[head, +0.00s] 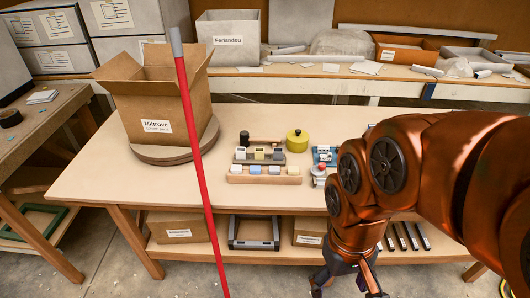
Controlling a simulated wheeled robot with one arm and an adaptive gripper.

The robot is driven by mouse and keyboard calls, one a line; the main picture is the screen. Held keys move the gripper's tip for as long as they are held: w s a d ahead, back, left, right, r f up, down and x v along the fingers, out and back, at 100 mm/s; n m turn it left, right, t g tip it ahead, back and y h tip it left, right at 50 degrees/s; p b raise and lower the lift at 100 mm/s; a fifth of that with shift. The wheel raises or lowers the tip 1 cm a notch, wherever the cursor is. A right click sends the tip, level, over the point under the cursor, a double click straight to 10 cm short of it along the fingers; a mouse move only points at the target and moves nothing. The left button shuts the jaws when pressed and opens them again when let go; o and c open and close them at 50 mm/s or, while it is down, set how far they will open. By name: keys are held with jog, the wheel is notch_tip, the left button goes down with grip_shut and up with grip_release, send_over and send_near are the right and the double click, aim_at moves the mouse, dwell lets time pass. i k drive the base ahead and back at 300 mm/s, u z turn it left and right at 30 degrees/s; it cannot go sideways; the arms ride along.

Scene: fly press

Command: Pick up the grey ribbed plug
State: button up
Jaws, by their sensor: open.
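I cannot single out the grey ribbed plug for sure at this size. Small pale, grey, yellow and bluish pieces sit in two rows on a dark back rack (243,161) and a wooden front rack (264,179) near the middle of the table. Any ribs are too small to see. My gripper (346,286) is at the bottom edge of the head view, in front of the table and below its top, pointing down. Its fingers are spread, with nothing seen between them; the lower part is cut off by the frame. It is well apart from the racks.
A red pole (194,140) crosses the view in front of the table (110,185). An open carton (155,105) stands on a round board at the left. A yellow round container (297,141) is behind the racks. My arm hides the table's right part.

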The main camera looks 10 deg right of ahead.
aim_at(273, 170)
jog(key=z, duration=1.1)
jog(key=i, duration=0.35)
jog(key=u, duration=2.5)
